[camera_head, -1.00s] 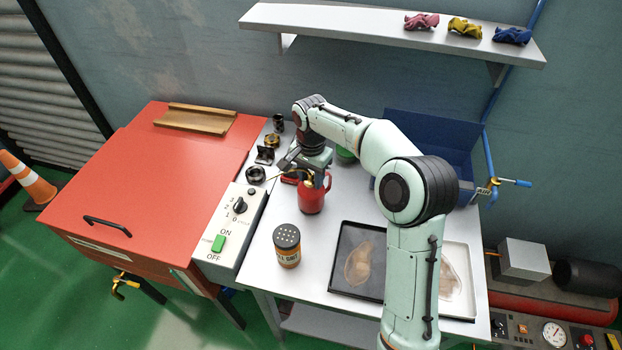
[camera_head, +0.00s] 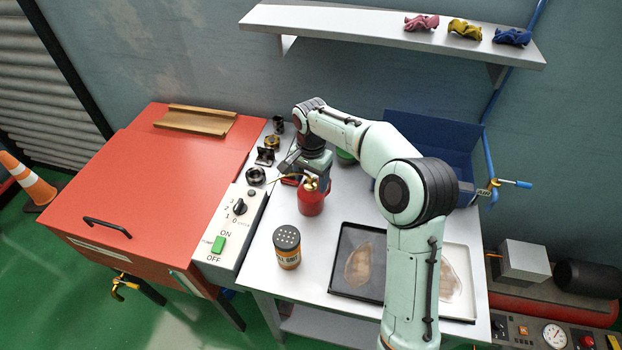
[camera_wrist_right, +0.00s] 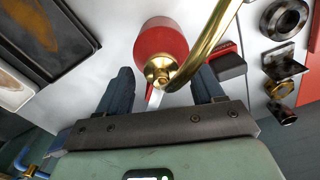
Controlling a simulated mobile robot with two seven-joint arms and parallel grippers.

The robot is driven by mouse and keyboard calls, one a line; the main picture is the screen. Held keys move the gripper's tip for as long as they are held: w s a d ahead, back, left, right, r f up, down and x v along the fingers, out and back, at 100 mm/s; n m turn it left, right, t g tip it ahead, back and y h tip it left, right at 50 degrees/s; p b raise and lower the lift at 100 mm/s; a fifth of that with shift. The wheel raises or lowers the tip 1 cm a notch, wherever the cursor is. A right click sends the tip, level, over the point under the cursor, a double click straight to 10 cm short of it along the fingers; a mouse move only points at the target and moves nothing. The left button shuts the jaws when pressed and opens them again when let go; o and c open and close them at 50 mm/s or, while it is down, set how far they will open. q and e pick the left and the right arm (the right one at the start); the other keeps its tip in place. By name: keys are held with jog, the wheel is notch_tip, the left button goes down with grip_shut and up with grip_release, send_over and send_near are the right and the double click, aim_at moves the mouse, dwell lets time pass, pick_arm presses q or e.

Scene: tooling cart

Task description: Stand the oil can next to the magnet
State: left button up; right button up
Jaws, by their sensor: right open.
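The red oil can (camera_head: 311,204) stands upright on the grey table, with a brass cap and a long, curved brass spout. It also shows in the right wrist view (camera_wrist_right: 160,42). A small red and dark block (camera_head: 290,180), which looks like the magnet, lies close behind and left of the can; it shows too in the right wrist view (camera_wrist_right: 228,63). My right gripper (camera_wrist_right: 163,84) is open, its dark fingers apart on either side of the can's neck and not visibly touching it. In the head view the gripper is just behind the can. My left gripper is out of view.
A perforated-lid jar (camera_head: 287,247) stands in front of the can. A dark tray (camera_head: 341,286) lies to the right. Several dark and brass parts line the left edge beside a switch box (camera_head: 232,222). A blue bin (camera_head: 451,148) stands at the back right.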

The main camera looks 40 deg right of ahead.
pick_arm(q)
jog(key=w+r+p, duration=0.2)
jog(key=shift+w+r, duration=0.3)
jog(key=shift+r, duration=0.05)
pick_arm(e)
notch_tip(320, 180, up, 12)
jog(key=shift+f, duration=0.15)
